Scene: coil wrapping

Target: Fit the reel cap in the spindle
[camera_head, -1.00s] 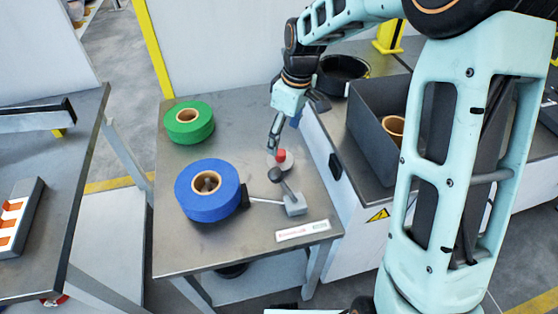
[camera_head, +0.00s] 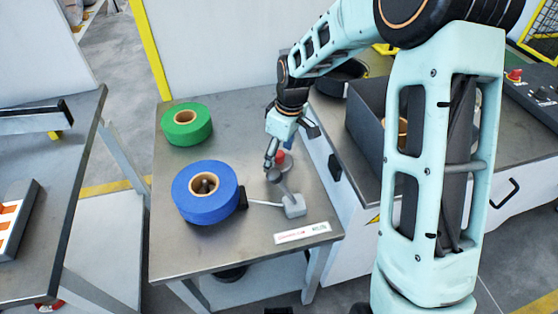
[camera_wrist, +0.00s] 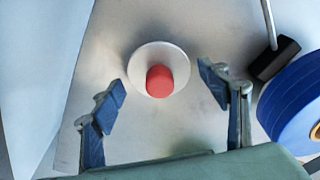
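The reel cap, a pale round disc with a red knob (camera_head: 279,156), lies on the metal table; the wrist view shows it from above with its red knob (camera_wrist: 160,81) up. My gripper (camera_head: 270,164) is over the table close to the cap, partly in front of it. In the wrist view my gripper (camera_wrist: 162,98) is open and empty, one finger each side of the cap's line, with the cap a little beyond the fingertips. The spindle (camera_head: 205,186) shows inside the core of the blue reel (camera_head: 209,209).
A green reel (camera_head: 186,133) lies behind the blue one. A dark box (camera_head: 372,135) stands on the right-hand bench. The table's front left is clear.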

